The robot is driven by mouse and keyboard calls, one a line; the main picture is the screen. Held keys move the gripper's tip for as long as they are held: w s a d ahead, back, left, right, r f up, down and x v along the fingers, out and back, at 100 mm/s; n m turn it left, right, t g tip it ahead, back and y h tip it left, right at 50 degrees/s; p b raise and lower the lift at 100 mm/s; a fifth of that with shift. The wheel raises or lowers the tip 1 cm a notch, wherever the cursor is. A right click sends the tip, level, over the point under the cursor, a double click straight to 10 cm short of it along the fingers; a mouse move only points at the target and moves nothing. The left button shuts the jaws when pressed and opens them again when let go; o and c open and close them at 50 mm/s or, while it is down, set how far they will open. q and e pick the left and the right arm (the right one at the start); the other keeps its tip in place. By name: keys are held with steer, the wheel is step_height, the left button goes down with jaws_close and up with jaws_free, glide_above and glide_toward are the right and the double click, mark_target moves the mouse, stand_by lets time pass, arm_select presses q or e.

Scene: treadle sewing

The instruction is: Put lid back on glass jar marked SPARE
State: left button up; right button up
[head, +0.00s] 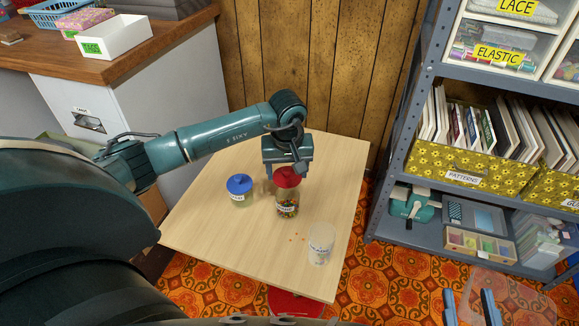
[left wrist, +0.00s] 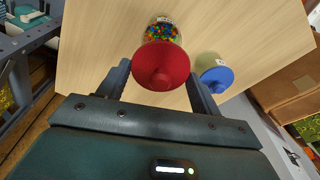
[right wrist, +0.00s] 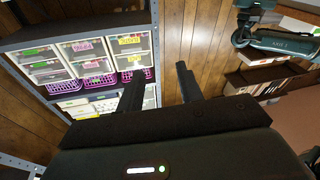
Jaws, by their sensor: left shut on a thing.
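My left gripper (head: 287,166) is shut on a red knobbed lid (head: 287,178). The lid also shows between the fingers in the left wrist view (left wrist: 160,66). In the left wrist view the jar (left wrist: 161,30) is partly hidden by the lid. My right gripper (head: 469,306) is open and empty, off the table at lower right.
A blue-lidded jar (head: 240,189) stands left of the bead jar. A clear labelled container (head: 320,245) stands near the front right of the wooden table (head: 225,240). A grey shelf unit (head: 400,170) stands on the right.

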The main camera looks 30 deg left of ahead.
arm_select(q)
step_height(320, 180, down, 4)
steer(key=shift+r+b, duration=0.1)
steer(key=shift+b, duration=1.1)
steer(key=shift+f+b, duration=0.5)
steer(key=shift+f, duration=0.4)
arm_select(e)
steer(key=shift+w+a+r+m+t+y, duration=0.25)
steer(key=shift+a+m+t+y, duration=0.05)
steer(key=shift+a+m, duration=0.1)
steer(key=shift+r, duration=0.1)
arm_select(q)
steer(key=shift+f+b, duration=0.2)
steer(key=shift+b, duration=0.2)
arm_select(e)
steer(key=shift+f, duration=0.35)
arm_select(q)
steer(key=shift+d, duration=0.1)
steer(key=o, duration=1.2)
steer(key=shift+o, duration=0.2)
steer(key=shift+r, duration=0.15)
arm_select(e)
steer(key=shift+r, duration=0.2)
